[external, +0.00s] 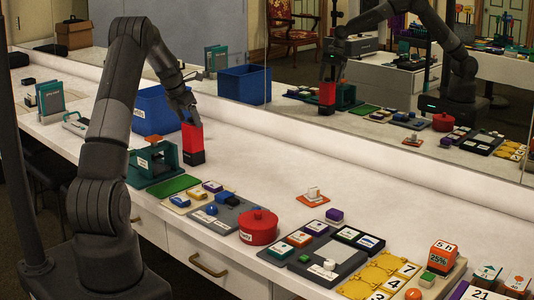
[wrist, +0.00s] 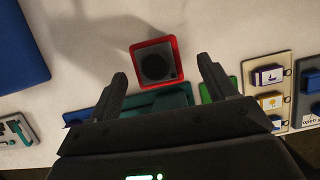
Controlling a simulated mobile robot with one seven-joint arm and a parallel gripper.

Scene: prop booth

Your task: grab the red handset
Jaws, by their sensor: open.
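The red handset (external: 192,137) is an upright red block with a black lower part, standing on the white counter. In the wrist view the handset (wrist: 156,46) shows its top: a red rim around a dark face with a round black disc. My gripper (external: 190,109) is just above the handset, pointing down. In the wrist view my gripper (wrist: 162,74) is open, with one finger on each side of the handset's lower edge in the picture. Nothing is held. I cannot tell the exact height gap.
A teal stand (external: 154,162) is close in front of the handset, a blue bin (external: 157,110) behind left. A green mat (external: 178,186), a red round pot (external: 258,227) and trays of labelled blocks lie to the right. A mirror (external: 390,110) backs the counter.

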